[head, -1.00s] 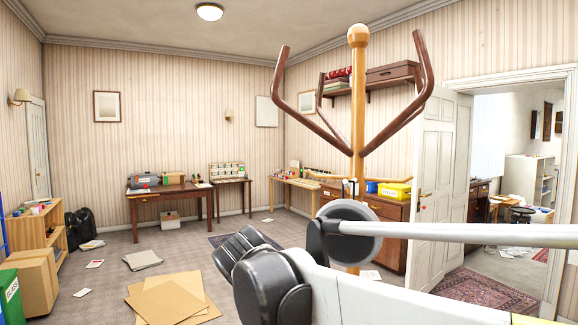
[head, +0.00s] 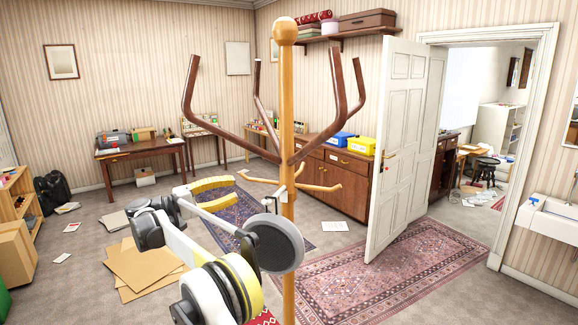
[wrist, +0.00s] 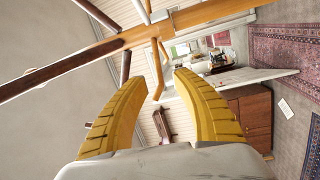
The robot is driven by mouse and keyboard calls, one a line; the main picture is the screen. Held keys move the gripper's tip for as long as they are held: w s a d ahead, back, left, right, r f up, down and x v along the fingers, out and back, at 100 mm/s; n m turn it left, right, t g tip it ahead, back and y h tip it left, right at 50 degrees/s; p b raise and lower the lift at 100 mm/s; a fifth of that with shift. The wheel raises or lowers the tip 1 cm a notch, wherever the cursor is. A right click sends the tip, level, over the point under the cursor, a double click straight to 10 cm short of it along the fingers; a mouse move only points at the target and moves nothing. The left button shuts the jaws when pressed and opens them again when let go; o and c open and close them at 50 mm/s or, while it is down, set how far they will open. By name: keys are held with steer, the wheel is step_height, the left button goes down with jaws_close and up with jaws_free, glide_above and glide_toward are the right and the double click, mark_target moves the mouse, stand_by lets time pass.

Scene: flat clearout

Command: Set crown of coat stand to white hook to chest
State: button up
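The coat stand (head: 287,110) stands upright close in front of me, with a pale wooden post, a round knob and a crown of dark bent arms (head: 341,105). Lower pale pegs (head: 318,186) stick out below the crown.
A brown cabinet (head: 335,186) with blue and yellow boxes stands behind the stand. An open white door (head: 405,150) is at right, by a patterned rug (head: 400,265). Cardboard sheets (head: 143,270) lie on the floor at left. A desk (head: 140,152) stands at the back.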

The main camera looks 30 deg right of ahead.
mark_target(256, 181)
steer(key=d, duration=0.3)
steer(key=s+d+r, duration=0.1)
steer(key=d, duration=0.5)
steer(key=shift+s+r, duration=0.15)
steer(key=shift+r, duration=0.1)
steer(key=shift+a, duration=0.15)
jaws_close()
